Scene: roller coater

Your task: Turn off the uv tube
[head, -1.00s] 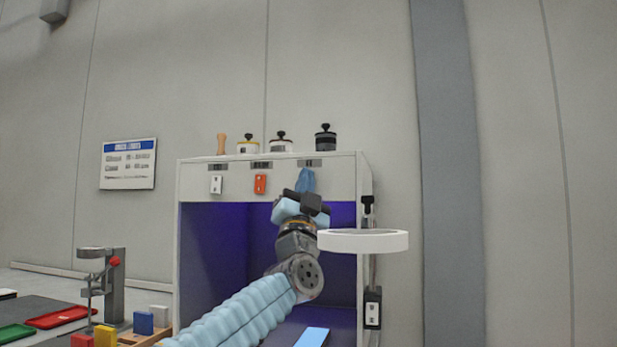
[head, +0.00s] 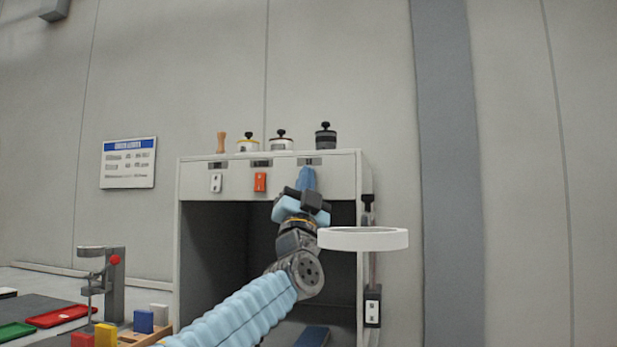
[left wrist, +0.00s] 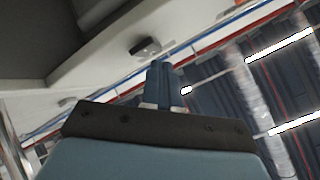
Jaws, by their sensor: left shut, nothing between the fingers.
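The white cabinet (head: 340,180) stands against the wall, and its open inside is dark grey with no violet glow. The uv tube itself does not show. On the cabinet's front panel are a white switch plate (head: 216,184) and an orange one (head: 260,183). My left gripper (head: 307,180) is shut and empty, with its blue fingers up at the right part of that panel, hiding what is behind them. In the left wrist view, a small dark part (left wrist: 145,47) on the pale panel shows just beyond the shut fingertips (left wrist: 162,68); contact cannot be told.
Several small items, including a black-knobbed jar (head: 325,138), stand on the cabinet top. A white ring (head: 363,240) and a hanging switch box (head: 373,307) are at its right side. Red tray (head: 60,317), coloured blocks (head: 143,322) and a grey stand (head: 115,285) are at lower left.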

